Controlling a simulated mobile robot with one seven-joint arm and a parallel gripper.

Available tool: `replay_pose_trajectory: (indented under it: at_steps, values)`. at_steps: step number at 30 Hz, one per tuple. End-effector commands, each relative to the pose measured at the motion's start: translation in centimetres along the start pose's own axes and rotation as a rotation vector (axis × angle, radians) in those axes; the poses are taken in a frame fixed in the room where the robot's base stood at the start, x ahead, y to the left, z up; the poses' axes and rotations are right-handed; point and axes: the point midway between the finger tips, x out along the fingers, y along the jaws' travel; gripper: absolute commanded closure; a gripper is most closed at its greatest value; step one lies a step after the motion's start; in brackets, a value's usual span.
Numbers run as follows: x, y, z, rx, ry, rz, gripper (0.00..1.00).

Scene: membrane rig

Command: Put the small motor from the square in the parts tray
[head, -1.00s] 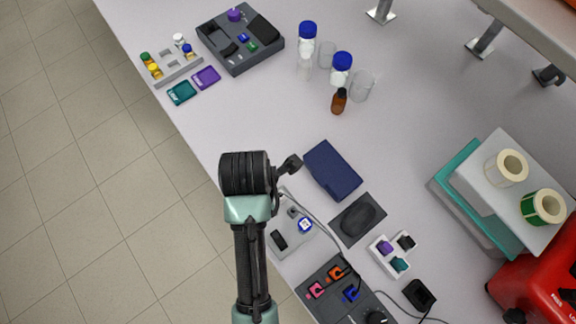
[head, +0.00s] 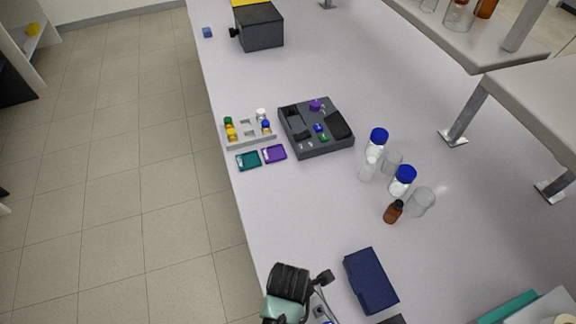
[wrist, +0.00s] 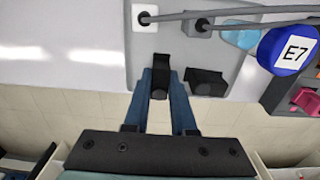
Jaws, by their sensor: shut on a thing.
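In the wrist view my gripper (wrist: 161,84) has its blue fingers closed on a small black piece (wrist: 161,64). This piece stands over the edge of a light grey plate (wrist: 175,42). I cannot tell for sure whether it is the small motor, or whether it touches the plate. A second black block (wrist: 206,82) lies just right of the fingers. In the head view my wrist (head: 289,283) is at the bottom edge and the fingers are hidden. I cannot identify the square or the parts tray for certain.
In the head view a navy box (head: 371,281) lies right of my wrist. Bottles (head: 403,181), a dark grey device (head: 318,147) and a vial rack (head: 250,143) stand farther back. The table between is clear.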

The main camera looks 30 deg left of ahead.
Motion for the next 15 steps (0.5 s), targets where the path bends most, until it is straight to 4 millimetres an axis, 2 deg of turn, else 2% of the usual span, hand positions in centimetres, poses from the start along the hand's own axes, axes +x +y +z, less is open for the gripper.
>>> replay_pose_trajectory:
  at_steps: [7, 8, 9, 12, 13, 15]
  values:
    - [0.29, 0.02, 0.0, 0.0, 0.0, 0.0, 1.0]
    - [0.31, 0.02, -0.01, 0.0, 0.0, 0.0, 0.74]
    - [0.24, 0.02, 0.0, 0.0, 0.0, 0.0, 0.67]
    - [0.23, 0.02, 0.0, 0.0, 0.0, 0.0, 0.49]
    - [0.23, 0.02, -0.01, 0.0, 0.0, 0.0, 0.46]
    - [0.23, 0.02, -0.01, 0.0, 0.0, 0.0, 0.46]
